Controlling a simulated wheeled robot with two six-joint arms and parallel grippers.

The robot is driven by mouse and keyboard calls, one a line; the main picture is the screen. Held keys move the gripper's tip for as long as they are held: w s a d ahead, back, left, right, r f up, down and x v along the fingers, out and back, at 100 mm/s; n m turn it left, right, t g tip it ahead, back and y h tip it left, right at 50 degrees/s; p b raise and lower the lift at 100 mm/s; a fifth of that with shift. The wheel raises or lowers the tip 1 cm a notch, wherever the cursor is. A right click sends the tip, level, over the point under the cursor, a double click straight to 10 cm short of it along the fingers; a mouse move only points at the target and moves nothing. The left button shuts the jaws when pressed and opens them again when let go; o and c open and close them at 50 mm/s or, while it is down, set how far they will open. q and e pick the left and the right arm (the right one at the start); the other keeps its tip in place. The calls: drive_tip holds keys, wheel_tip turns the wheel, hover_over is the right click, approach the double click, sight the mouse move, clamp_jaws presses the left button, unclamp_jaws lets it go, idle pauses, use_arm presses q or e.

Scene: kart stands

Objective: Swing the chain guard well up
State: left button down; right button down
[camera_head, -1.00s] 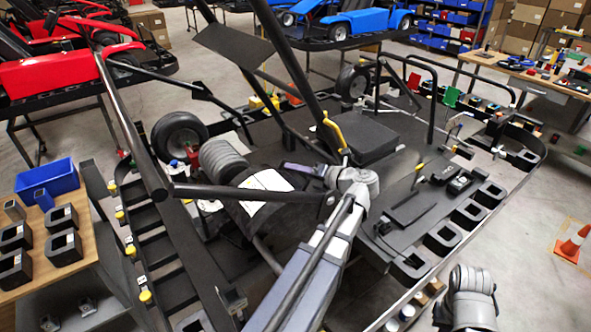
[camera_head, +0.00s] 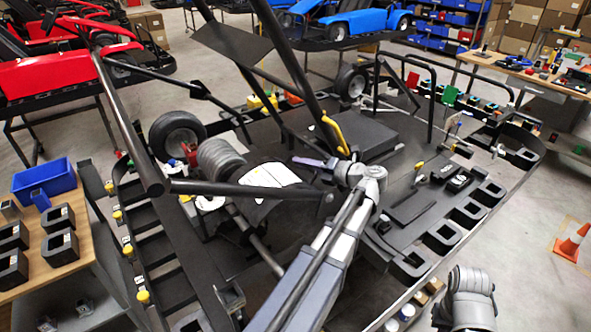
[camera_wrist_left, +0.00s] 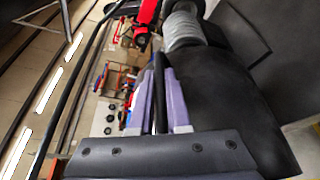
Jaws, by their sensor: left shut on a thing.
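The chain guard, a black curved cover with a white label (camera_head: 268,176), shows in the middle of the head view, beside a grey ribbed cylinder (camera_head: 220,160). It seems to be the dark curved panel (camera_wrist_left: 235,85) on the right of the left wrist view. My left gripper (camera_head: 308,162) is at its far edge. In the left wrist view its purple fingers (camera_wrist_left: 160,100) are shut on a thin black bar or lip, which seems part of the guard. The exact joint between bar and cover is hidden.
Black frame bars cross close to my arm; one has a yellow handle (camera_head: 335,135). A black wheel (camera_head: 178,134) stands left of the ribbed cylinder. Black open boxes (camera_head: 445,238) line the right edge. A wooden table with a blue bin (camera_head: 45,182) is at left.

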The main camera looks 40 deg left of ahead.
use_arm(q)
drive_tip(key=w+d+f+m+y+b, duration=0.1)
drive_tip(key=w+d+f+m+b, duration=0.1)
drive_tip(key=w+b, duration=0.3)
drive_tip(key=shift+w+d+f+m+g+b, duration=0.35)
drive_tip(key=shift+w+f+m, duration=0.4)
drive_tip(key=shift+w, duration=1.5)
drive_tip(key=shift+f, duration=0.15)
drive_tip(key=c, duration=0.9)
unclamp_jaws()
drive_tip(key=d, duration=0.8)
drive_tip(key=shift+w+r+p, duration=0.25)
drive_tip(key=shift+w+p, duration=0.05)
drive_tip(key=shift+w, duration=0.1)
drive_tip(key=shift+a, duration=0.1)
